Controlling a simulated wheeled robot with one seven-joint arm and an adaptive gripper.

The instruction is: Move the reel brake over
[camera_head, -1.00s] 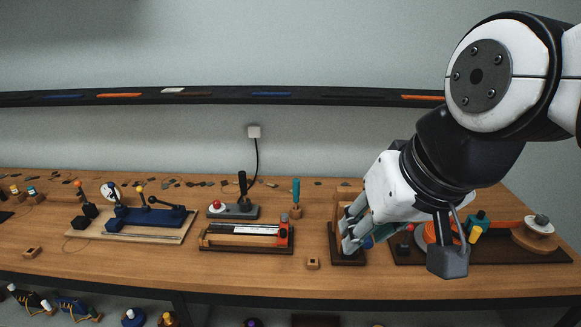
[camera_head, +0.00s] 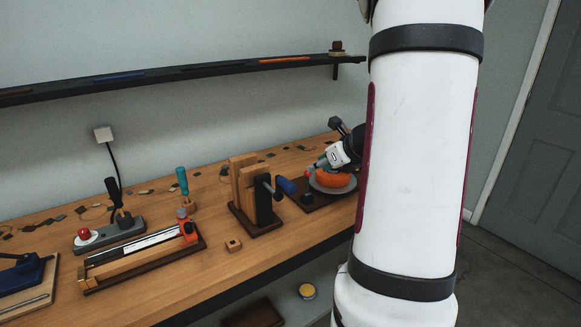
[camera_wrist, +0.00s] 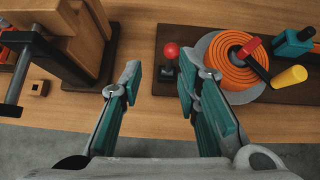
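The reel device stands on a dark board (camera_wrist: 150,88) in the wrist view. It has an orange coiled reel (camera_wrist: 228,62) on a grey disc, also visible in the head view (camera_head: 333,179). A dark bar with a red end (camera_wrist: 249,48) lies across the reel. A small lever with a red ball (camera_wrist: 171,50) stands left of the reel. I cannot tell which of these is the reel brake. My gripper (camera_wrist: 160,78) is open and empty, its fingers pointing at the board, with the red-ball lever just beyond the gap. In the head view my arm hides part of the device.
A wooden press-like fixture (camera_wrist: 75,35) with a dark bar is close at left. A small wooden block (camera_head: 233,245) lies near the table's front edge.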

